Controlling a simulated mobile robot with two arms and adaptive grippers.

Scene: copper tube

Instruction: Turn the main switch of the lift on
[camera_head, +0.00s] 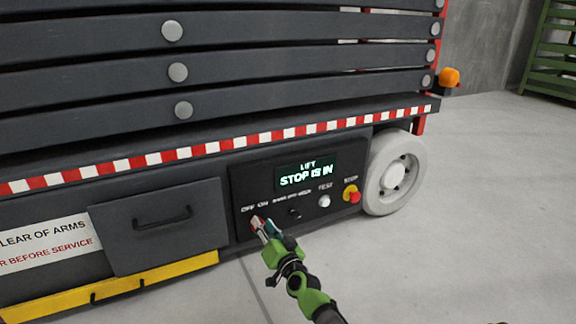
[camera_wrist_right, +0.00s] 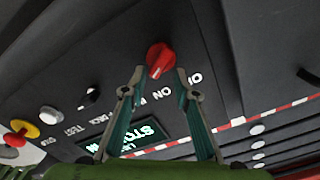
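The red main switch knob (camera_wrist_right: 160,60) sits on the dark control panel (camera_head: 240,180) by the OFF and ON labels. In the wrist view its pale mark points down and slightly left. In the head view the knob (camera_head: 256,221) is partly hidden by my right gripper (camera_head: 262,227). In the wrist view the right gripper (camera_wrist_right: 160,76) is open, with one fingertip on each side of the knob. I cannot tell whether the fingers touch it. My left gripper is not in view.
To the right on the panel are a black selector (camera_head: 295,213), a white test button (camera_head: 324,201) and a red stop button (camera_head: 352,194) on yellow. A drawer-like cover with a handle (camera_head: 162,218) is left. A white wheel (camera_head: 396,174) stands right. The front floor is clear.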

